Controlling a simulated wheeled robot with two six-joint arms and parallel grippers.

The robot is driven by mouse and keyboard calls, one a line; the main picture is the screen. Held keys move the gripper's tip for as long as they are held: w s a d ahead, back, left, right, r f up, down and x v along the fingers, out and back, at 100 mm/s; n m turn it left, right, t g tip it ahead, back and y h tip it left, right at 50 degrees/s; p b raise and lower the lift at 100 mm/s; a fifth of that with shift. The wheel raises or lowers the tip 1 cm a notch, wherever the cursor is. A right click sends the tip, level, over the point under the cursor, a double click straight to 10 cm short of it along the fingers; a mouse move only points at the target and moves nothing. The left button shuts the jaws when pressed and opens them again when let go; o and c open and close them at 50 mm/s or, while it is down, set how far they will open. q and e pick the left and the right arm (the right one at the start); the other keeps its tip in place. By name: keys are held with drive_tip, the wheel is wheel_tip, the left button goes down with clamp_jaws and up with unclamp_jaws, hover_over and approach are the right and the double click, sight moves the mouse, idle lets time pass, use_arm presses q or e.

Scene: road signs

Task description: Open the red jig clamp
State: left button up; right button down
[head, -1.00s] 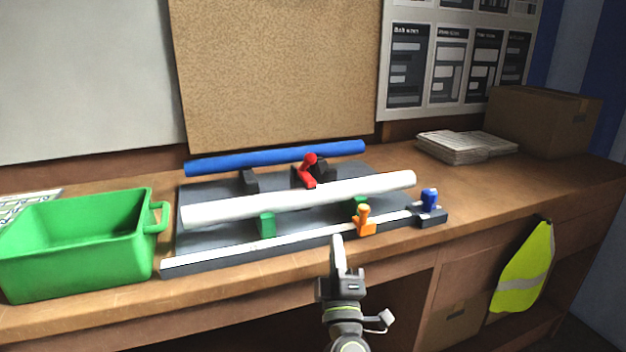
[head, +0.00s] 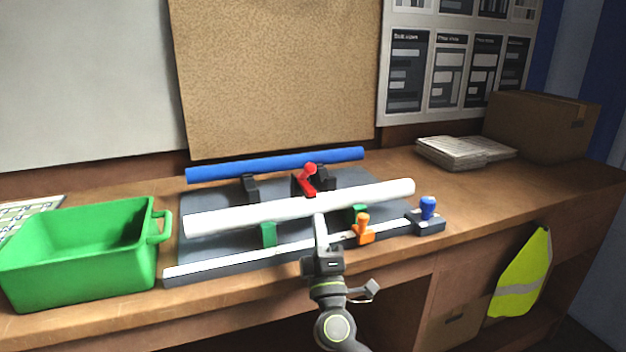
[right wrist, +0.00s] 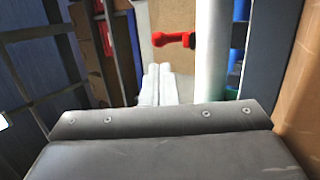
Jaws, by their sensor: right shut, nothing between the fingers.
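The red jig clamp (head: 307,182) has a red lever with a round knob and sits on the dark jig board (head: 205,248), between the blue tube (head: 275,164) and the white tube (head: 300,208). My right gripper (head: 319,222) is shut and empty. It is in front of the white tube, with the clamp beyond that tube and apart from the fingers. In the right wrist view the red lever (right wrist: 172,39) shows past the shut fingertips (right wrist: 157,70), beside the white tube (right wrist: 210,50). My left gripper is not in view.
An orange clamp (head: 363,230) and a blue-knobbed block (head: 427,215) stand at the jig's front right. A green bin (head: 85,270) is on the left. Papers (head: 463,152) and a cardboard box (head: 540,125) are at the back right. The bench between them and the jig is clear.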

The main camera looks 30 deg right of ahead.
sight(311, 174)
drive_tip(key=p+x, duration=0.3)
drive_tip(key=x, duration=0.5)
drive_tip(key=shift+r, duration=0.2)
drive_tip(key=shift+w+d+r+p, duration=0.25)
drive_tip(key=shift+w+p, duration=0.15)
drive_tip(key=shift+w, duration=0.15)
